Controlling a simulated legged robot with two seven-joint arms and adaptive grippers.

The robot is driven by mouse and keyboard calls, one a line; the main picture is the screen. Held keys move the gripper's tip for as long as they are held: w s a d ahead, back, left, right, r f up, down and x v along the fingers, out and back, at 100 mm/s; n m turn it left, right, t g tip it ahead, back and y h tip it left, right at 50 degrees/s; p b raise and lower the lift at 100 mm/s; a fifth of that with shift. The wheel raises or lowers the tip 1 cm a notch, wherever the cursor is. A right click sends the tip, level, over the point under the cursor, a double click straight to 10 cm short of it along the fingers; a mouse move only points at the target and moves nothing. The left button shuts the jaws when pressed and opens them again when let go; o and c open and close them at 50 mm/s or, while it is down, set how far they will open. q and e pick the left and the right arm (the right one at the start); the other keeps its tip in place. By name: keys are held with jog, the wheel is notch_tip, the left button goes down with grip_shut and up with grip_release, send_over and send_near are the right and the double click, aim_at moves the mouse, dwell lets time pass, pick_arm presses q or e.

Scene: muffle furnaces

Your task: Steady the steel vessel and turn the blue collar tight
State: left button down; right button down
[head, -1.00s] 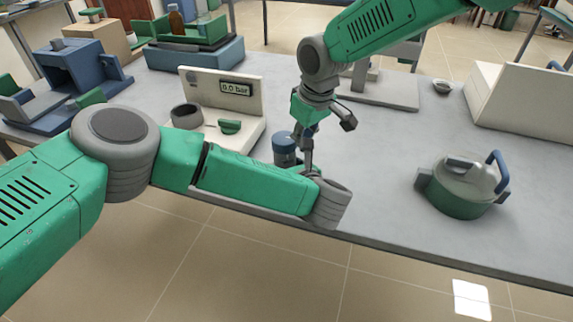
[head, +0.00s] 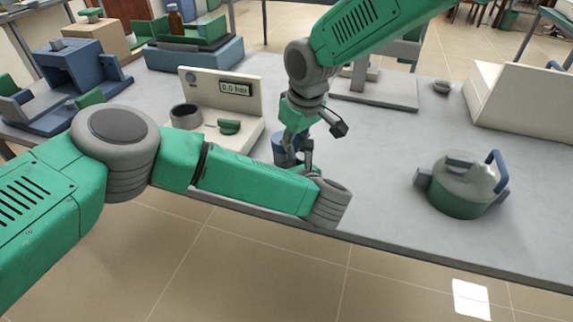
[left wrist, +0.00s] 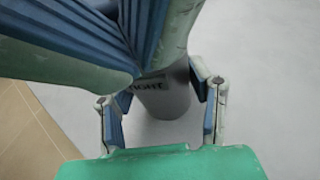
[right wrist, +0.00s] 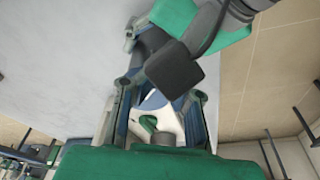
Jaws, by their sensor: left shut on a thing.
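The grey steel vessel (left wrist: 165,97) stands on the bench between the fingers of my left gripper (left wrist: 160,112), which is shut on its side. Dark lettering, partly covered, shows on the vessel. In the head view the blue collar (head: 281,148) tops the vessel, mostly hidden behind my arms. My right gripper (head: 294,143) is at the collar from above. In the right wrist view its fingers (right wrist: 160,115) are apart; contact with the collar cannot be made out. Ribbed blue finger pads of my right gripper cross the upper left wrist view.
A white stand with a pressure display (head: 236,88), dark ring (head: 186,116) and green part (head: 229,127) is left of the vessel. A lidded green pot (head: 462,190) stands at right. Bench between them and its front edge is clear.

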pick_arm(q)
jog(key=shift+s+d+r, duration=0.1)
jog(key=shift+s+d, duration=0.05)
jog(key=shift+d, duration=0.1)
pick_arm(e)
jog(key=shift+a, duration=0.3)
pick_arm(q)
jog(key=shift+a, duration=0.2)
jog(key=c, duration=0.7)
grip_release()
pick_arm(e)
jog(key=w+v, duration=0.1)
jog(key=v, duration=0.5)
jog(key=shift+s+a, duration=0.2)
jog(key=shift+s, duration=0.15)
jog(key=shift+r, duration=0.15)
pick_arm(q)
jog(key=shift+p+v, duration=0.95)
jog(key=shift+v, duration=0.4)
jog(key=shift+p+v, duration=2.4)
jog(key=shift+v, duration=2.2)
pick_arm(e)
jog(key=w+a+v, duration=0.1)
jog(key=v, duration=0.5)
jog(key=shift+r, duration=0.35)
